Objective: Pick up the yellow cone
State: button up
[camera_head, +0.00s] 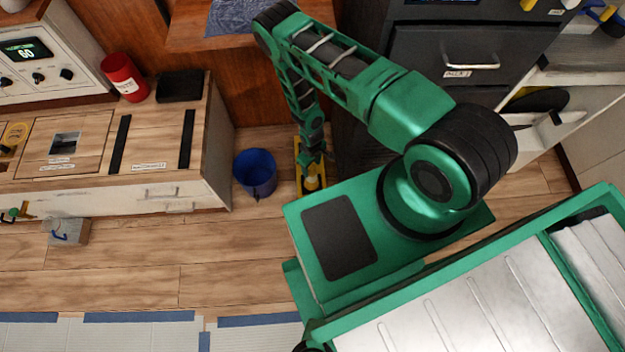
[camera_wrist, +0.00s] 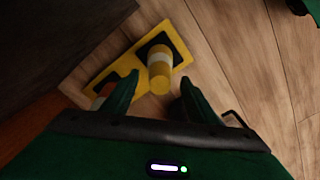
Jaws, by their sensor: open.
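The yellow cone (camera_wrist: 160,66) with a pale band shows in the wrist view just beyond the gap between my fingers. It is at a flat yellow piece with black patches (camera_wrist: 107,68) on the wood floor. My gripper (camera_wrist: 159,87) is open and its two dark green fingers lie to the left and right of the cone's near end. No contact is clear. In the head view the cone (camera_head: 312,183) shows small just below my gripper (camera_head: 316,158), which partly hides it and the yellow piece.
A blue bin (camera_head: 256,173) stands on the floor just left of my gripper. A wooden counter (camera_head: 208,140) is farther left. A dark drawer cabinet (camera_head: 440,50) stands close on the right. Open wood floor (camera_head: 150,260) lies toward the lower left.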

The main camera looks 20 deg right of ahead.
jog(key=shift+f, duration=0.75)
grip_shut()
jog(key=shift+r, duration=0.15)
